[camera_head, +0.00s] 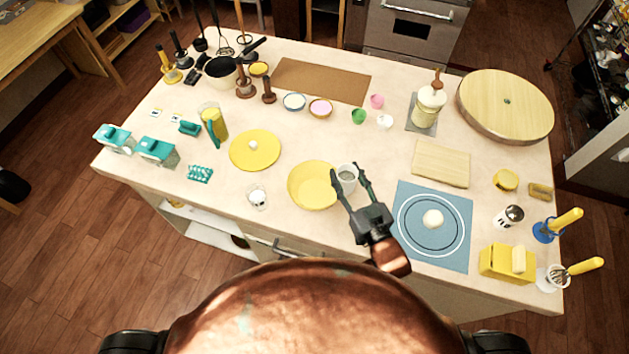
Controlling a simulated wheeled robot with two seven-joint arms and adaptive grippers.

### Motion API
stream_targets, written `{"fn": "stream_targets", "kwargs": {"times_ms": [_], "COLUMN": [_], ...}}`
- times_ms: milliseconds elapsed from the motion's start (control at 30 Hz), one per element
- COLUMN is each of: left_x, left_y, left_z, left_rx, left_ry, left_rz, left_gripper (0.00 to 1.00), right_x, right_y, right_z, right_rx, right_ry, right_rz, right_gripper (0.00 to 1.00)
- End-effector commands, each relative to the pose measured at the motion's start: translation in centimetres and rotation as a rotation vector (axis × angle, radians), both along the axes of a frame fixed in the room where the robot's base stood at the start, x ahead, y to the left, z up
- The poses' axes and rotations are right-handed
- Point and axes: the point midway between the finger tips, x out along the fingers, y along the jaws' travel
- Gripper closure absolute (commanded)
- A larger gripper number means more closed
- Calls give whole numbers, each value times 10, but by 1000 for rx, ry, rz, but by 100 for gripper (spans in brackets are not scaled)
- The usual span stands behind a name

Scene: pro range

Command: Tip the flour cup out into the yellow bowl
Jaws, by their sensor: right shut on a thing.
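The yellow bowl (312,187) stands near the front middle of the counter. My right gripper (351,182) is just right of it, its fingers on either side of a small whitish cup (347,174). It is shut on this cup, which looks upright, close to the bowl's right rim. Whether the cup touches the rim or the counter, I cannot tell. The inside of the cup looks greyish; its contents are too small to make out. My left gripper is not in view.
A blue mat (405,253) with a ball of dough (433,219) lies right of my gripper. A yellow round board (254,150) and a small glass jar (257,196) are left of the bowl. The counter behind the bowl is mostly clear.

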Motion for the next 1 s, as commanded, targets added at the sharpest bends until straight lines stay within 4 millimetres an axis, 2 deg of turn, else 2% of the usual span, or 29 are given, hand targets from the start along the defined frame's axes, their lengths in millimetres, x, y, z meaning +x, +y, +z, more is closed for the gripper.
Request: {"fn": "stream_targets", "kwargs": {"times_ms": [33, 200, 300, 433, 633, 1000], "left_x": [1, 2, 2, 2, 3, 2], "left_y": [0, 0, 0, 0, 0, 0], "left_z": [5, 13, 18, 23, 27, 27], "left_rx": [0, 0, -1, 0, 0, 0], "left_ry": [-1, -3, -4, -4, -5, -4], "left_rz": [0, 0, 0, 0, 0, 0], "left_gripper": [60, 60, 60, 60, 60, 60], "right_x": [-1, -14, -25, -40, -55, -59], "right_y": [18, 74, 103, 131, 151, 156], "right_z": [3, -2, -10, -21, -34, -38], "right_rx": [-5, -6, -7, -8, -5, -2], "right_ry": [-3, -1, -1, -2, -2, -1], "right_rz": [55, 240, 346, 457, 548, 569], "right_gripper": [87, 87, 87, 87, 87, 87]}}
